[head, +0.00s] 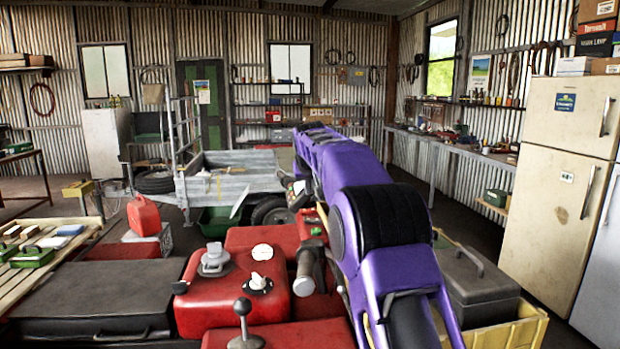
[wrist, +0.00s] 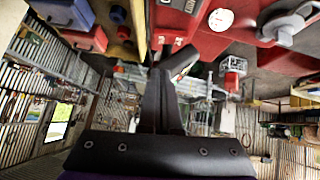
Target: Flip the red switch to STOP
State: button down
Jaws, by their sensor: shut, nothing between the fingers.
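The quad's red bodywork (head: 230,300) fills the lower middle of the head view, and it shows upside down at the top of the wrist view (wrist: 235,40). A small red panel with pale labels (wrist: 170,42) lies just beyond my fingertips in the wrist view. I cannot make out the red switch or its position there. In the head view my purple arm hides much of that area.
A fuel cap (head: 214,260), a white round dial (head: 262,252) and a black-knobbed lever (head: 243,310) rise from the red body. A black case (head: 95,295) is at left, and a grey box (head: 475,285) at right. A trailer (head: 235,175) stands behind.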

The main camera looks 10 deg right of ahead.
aim_at(308, 210)
jog(key=f, duration=0.2)
jog(key=f+b, duration=0.1)
jog(key=f, duration=0.1)
jog(key=shift+w+d, duration=0.1)
jog(key=shift+d, duration=0.2)
jog(key=shift+f, duration=0.1)
